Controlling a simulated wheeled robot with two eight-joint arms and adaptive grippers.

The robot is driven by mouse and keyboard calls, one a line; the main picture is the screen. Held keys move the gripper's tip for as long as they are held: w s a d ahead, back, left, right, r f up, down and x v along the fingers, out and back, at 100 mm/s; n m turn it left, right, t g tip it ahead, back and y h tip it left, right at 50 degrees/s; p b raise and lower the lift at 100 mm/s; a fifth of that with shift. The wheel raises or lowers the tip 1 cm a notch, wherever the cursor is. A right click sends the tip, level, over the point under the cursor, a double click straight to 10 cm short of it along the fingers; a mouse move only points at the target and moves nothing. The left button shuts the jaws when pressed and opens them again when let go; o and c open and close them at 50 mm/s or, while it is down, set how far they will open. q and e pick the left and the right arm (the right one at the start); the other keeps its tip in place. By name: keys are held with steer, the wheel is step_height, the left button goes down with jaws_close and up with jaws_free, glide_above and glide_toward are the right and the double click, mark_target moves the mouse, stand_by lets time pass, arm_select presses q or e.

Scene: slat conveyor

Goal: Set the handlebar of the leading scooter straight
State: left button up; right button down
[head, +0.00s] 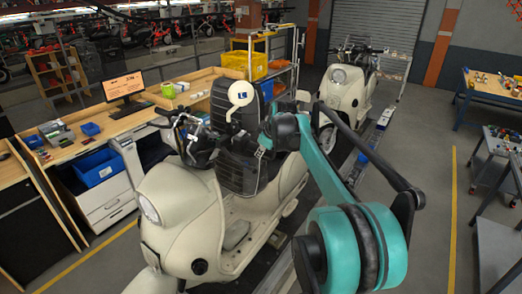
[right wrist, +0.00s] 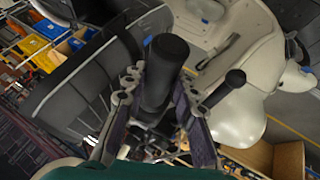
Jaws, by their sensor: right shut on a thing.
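The leading scooter (head: 165,200) is cream, with its round headlight facing the front left, and stands upright in the head view. Its dark handlebar (head: 197,150) sits above the front shield and looks turned to one side; the exact angle is hard to tell. My right gripper (head: 264,146) is at the handlebar's right side, partly hidden by my teal arm. In the right wrist view the fingers of my right gripper (right wrist: 157,95) close around a black handlebar grip (right wrist: 166,58), whose end sticks out past them. A lever (right wrist: 225,88) lies beside it. My left gripper is not in view.
A second cream scooter (head: 343,92) is behind on the conveyor. A workbench (head: 120,120) with a monitor (head: 124,87) lines the left.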

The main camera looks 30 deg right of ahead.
steer(key=shift+s+f, duration=0.1)
steer(key=c, duration=1.2)
jaws_free()
steer(key=shift+d, duration=0.1)
steer(key=shift+o, duration=0.3)
steer(key=shift+d, duration=0.15)
steer(key=shift+s+r, duration=0.15)
steer(key=shift+r, duration=0.2)
steer(key=v, duration=1.1)
